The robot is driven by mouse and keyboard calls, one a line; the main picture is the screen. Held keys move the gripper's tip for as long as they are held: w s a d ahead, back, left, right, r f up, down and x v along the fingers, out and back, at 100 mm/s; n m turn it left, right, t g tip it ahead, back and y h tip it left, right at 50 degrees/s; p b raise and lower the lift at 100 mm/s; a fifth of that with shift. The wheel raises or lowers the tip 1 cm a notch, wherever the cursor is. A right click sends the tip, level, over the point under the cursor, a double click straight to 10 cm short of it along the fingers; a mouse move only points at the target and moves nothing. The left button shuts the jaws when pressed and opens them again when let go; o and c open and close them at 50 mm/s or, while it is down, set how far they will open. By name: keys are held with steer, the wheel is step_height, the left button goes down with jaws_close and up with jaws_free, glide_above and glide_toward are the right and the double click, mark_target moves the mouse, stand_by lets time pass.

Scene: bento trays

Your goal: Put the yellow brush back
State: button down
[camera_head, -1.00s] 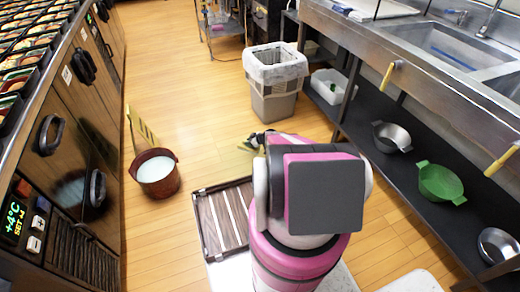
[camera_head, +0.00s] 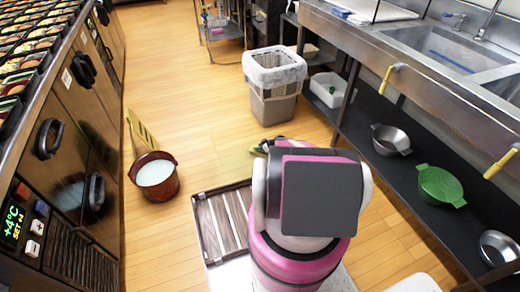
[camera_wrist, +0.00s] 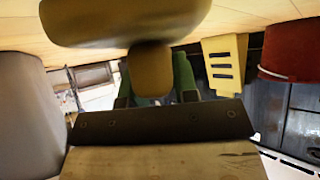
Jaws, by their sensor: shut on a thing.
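My gripper (camera_wrist: 155,80) shows in the wrist view with green fingers shut around the narrow neck of a yellow-brown rounded thing, apparently the yellow brush (camera_wrist: 125,20). Its wide rounded end spans the top left of that view, and the neck sits between the fingers. In the head view my pink body hides most of the arm; only a small green and dark tip (camera_head: 262,147) shows beyond it, over the floor. The brush cannot be made out clearly there.
A dark red bucket (camera_head: 168,190) of whitish liquid stands left, by a yellow floor sign (camera_head: 142,135). A slatted rack (camera_head: 203,250) lies on the floor. A grey bin (camera_head: 273,105) stands ahead. The sink counter (camera_head: 400,45) has yellow handles (camera_head: 388,78) along its edge; pans sit below.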

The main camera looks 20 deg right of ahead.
steer(key=shift+f, duration=0.25)
steer(key=c, duration=0.9)
jaws_free()
